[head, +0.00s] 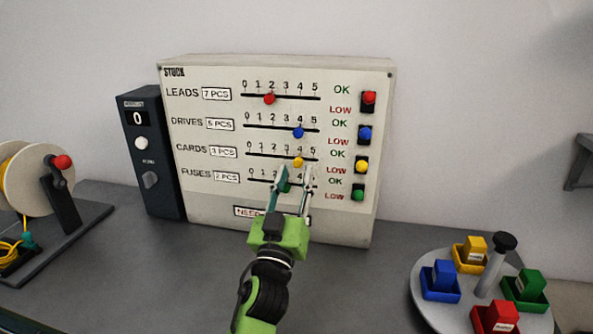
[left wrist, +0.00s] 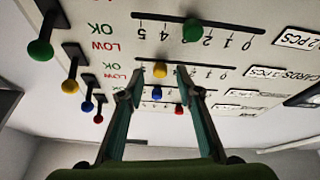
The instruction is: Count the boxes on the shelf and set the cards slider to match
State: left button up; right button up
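The cards slider has a yellow knob (head: 298,161) near mark 4 on its 0–5 scale, on the pale stock panel (head: 215,205). A label reading 3 PCS (head: 223,152) sits beside CARDS. My left gripper (head: 294,170) is open in front of the cards row. In the left wrist view, its fingertips (left wrist: 157,82) stand apart on either side of the yellow knob (left wrist: 160,69); I cannot tell whether they touch it. The fuses slider's green knob (head: 283,187) is just below, partly behind the fingers. No shelf boxes are clearly seen. My right gripper is out of view.
The leads red knob (head: 269,99) is near 2 and the drives blue knob (head: 298,133) near 4. Coloured toggles (head: 362,166) line the panel's right. A dark counter unit (head: 156,180) shows 0. A round stand (head: 440,316) with coloured boxes is right; a cable reel (head: 30,180) is left.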

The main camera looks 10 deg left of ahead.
pick_arm(q)
jog(key=v, duration=0.4)
jog(key=shift+s+f, duration=0.1)
jog(key=shift+s, duration=0.3)
